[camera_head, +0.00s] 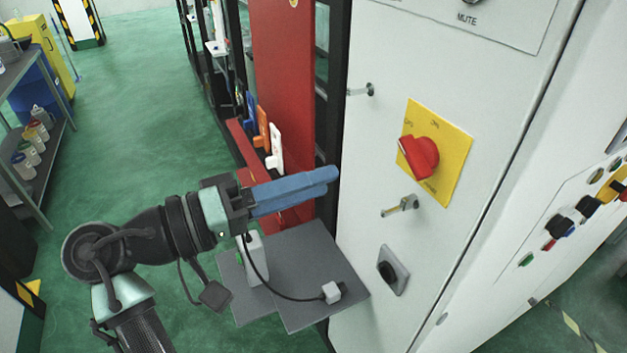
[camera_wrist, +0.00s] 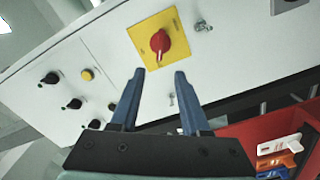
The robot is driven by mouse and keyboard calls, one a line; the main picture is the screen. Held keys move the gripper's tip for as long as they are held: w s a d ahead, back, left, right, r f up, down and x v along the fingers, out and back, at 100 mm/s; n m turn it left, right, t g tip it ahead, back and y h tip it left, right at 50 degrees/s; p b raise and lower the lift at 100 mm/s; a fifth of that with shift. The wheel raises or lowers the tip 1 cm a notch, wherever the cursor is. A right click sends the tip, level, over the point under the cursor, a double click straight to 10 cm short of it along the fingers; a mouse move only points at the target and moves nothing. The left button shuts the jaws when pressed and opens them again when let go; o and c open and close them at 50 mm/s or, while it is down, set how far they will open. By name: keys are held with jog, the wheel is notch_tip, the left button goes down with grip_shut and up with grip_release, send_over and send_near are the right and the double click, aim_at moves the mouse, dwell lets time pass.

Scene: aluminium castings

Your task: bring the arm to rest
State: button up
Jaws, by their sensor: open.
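My gripper (camera_head: 332,177) is at the end of my arm, in front of the white cabinet (camera_head: 375,140). Its blue fingers point toward the cabinet. In the wrist view, my gripper (camera_wrist: 157,78) shows its two fingers apart with nothing between them. A red rotary switch (camera_head: 419,157) on a yellow plate (camera_head: 450,165) sits on the cabinet face, to the right of the fingertips in the head view. In the wrist view the red switch (camera_wrist: 160,42) appears just beyond the fingertips, apart from them.
A grey shelf (camera_head: 325,262) with a small white cabled block (camera_head: 331,292) lies below my gripper. A red rack (camera_head: 285,90) holds white, orange and blue tags. Metal latches (camera_head: 400,206) stick out from the cabinet. Green floor at left is open, beside a bottle shelf (camera_head: 45,175).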

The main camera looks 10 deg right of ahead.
jog(key=w+r+n+t+y, duration=0.1)
jog(key=w+r+t+y, duration=0.65)
jog(key=r+t, duration=0.25)
jog(key=s+a+r+t+y, duration=0.1)
jog(key=s+r+t+y, duration=0.3)
jog(key=s+r, duration=0.4)
jog(key=s+a+r+t+y, duration=0.2)
jog(key=s+r+t+y, duration=0.3)
jog(key=r, duration=0.7)
jog(key=s+t, duration=0.2)
jog(key=s, duration=0.1)
jog(key=shift+n, duration=0.4)
jog(key=shift+w+r+y, duration=0.1)
jog(key=shift+y, duration=0.15)
